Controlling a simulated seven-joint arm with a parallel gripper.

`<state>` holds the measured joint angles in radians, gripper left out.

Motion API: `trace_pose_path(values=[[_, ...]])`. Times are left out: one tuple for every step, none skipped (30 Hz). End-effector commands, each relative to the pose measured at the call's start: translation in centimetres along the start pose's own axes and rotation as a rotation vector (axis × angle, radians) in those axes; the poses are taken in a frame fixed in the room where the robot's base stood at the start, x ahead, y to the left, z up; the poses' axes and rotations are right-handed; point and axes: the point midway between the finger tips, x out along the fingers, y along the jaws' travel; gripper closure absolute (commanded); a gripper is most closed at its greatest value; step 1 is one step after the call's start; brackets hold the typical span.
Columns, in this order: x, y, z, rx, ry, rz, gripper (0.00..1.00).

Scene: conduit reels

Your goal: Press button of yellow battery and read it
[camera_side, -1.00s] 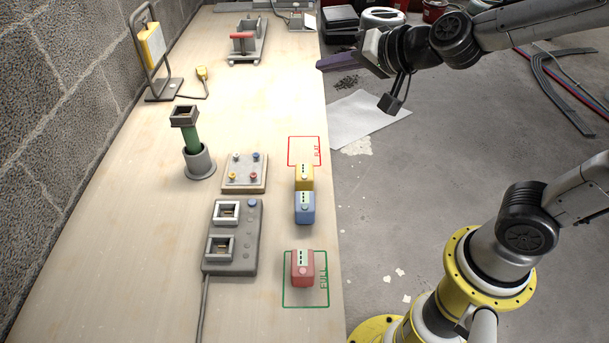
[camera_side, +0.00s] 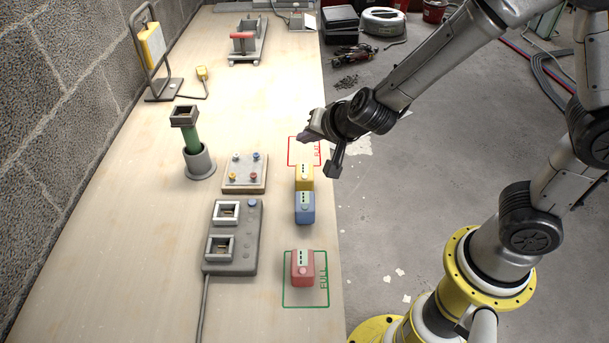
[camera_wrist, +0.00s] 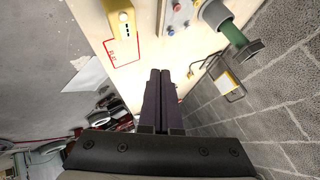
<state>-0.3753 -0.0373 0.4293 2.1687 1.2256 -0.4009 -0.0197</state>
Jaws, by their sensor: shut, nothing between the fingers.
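The yellow battery (camera_side: 304,176) stands upright on the bench, just behind the blue battery (camera_side: 305,208) and in front of the red FLAT outline. A round button and a dark strip of lights show on its face, too small to read. In the wrist view the yellow battery (camera_wrist: 121,18) is at the top, beside the red outline (camera_wrist: 124,52). The red battery (camera_side: 302,268) stands inside the green FULL outline (camera_side: 288,302). My gripper (camera_side: 303,139) is shut and empty, above the FLAT outline behind the yellow battery. Its dark fingers (camera_wrist: 158,75) are together in the wrist view.
A grey two-socket charger (camera_side: 246,265) and a small board with coloured knobs (camera_side: 245,186) lie left of the batteries. A green post in a grey cup (camera_side: 200,165) and a yellow panel on a frame (camera_side: 152,45) stand near the wall. The front-left bench is clear.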

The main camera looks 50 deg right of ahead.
Motion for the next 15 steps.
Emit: trace_pose_path(values=[[0.1, 0.1, 0.1, -0.001, 0.0, 0.001, 1.0], [0.2, 0.2, 0.1, -0.001, 0.001, 0.002, 1.0], [0.4, 0.3, 0.2, 0.0, 0.001, 0.002, 1.0], [0.6, 0.5, 0.4, -0.002, 0.001, 0.003, 1.0], [0.8, 0.6, 0.5, -0.001, 0.002, 0.003, 1.0], [1.1, 0.8, 0.7, -0.002, 0.002, 0.003, 1.0], [1.3, 1.0, 0.9, -0.002, 0.001, 0.003, 1.0], [1.6, 1.2, 1.1, -0.001, 0.0, 0.004, 1.0], [2.0, 1.5, 1.4, -0.002, -0.001, 0.003, 1.0], [2.2, 1.7, 1.7, -0.002, -0.002, 0.002, 1.0], [2.5, 1.9, 1.8, -0.002, 0.0, 0.003, 1.0], [2.9, 2.2, 2.1, -0.002, 0.001, 0.003, 1.0], [3.2, 2.4, 2.3, -0.002, 0.001, 0.003, 1.0], [3.5, 2.6, 2.5, -0.002, 0.0, 0.003, 1.0], [3.9, 2.9, 2.8, -0.002, 0.0, 0.003, 1.0]])
